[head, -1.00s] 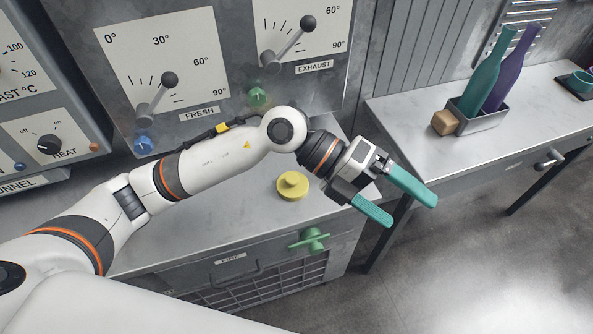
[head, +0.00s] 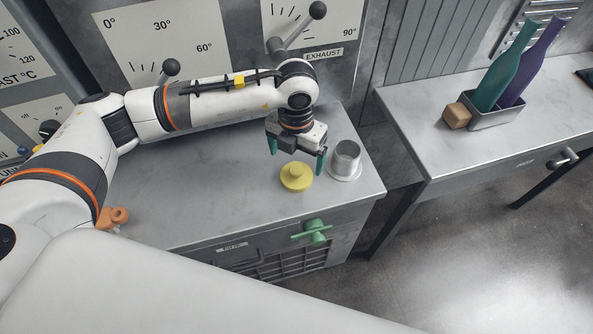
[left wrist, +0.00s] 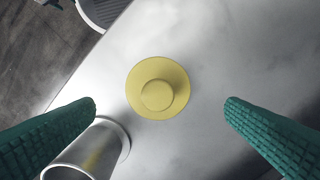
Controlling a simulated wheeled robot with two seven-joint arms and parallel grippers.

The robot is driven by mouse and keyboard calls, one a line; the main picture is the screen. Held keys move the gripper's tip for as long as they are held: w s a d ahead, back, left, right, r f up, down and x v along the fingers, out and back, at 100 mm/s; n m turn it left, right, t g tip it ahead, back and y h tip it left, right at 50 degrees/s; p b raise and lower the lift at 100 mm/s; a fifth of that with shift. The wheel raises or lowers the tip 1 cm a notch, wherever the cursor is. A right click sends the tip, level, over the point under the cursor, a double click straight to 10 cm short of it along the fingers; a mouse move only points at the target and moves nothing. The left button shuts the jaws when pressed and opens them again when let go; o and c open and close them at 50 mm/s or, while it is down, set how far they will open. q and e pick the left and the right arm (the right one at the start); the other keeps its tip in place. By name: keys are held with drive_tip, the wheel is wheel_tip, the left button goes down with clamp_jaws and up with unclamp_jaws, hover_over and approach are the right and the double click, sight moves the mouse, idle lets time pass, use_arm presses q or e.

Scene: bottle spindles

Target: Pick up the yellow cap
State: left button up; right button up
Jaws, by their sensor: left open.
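The yellow cap (head: 296,176) is a round disc with a smaller round knob on top. It sits knob up on the grey metal counter (head: 200,205), near its front right part. In the left wrist view the cap (left wrist: 157,88) lies between and beyond the two teal fingers. My left gripper (head: 297,160) points down above and just behind the cap, open and empty, not touching it. Its fingers also show at the sides of the left wrist view (left wrist: 160,108). My right gripper is not in view.
A metal cylinder with a flange (head: 345,160) stands close to the right of the cap, near the right finger. A green valve handle (head: 312,232) sticks out of the counter front. A side table (head: 430,150) holds bottles in a metal holder (head: 497,115) and a wooden block (head: 456,115).

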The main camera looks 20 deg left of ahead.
sight(296, 169)
use_arm(q)
drive_tip(key=shift+s+d+f+p, duration=0.1)
drive_tip(key=shift+f+p, duration=0.55)
drive_tip(key=shift+f, duration=2)
drive_tip(key=c, duration=0.9)
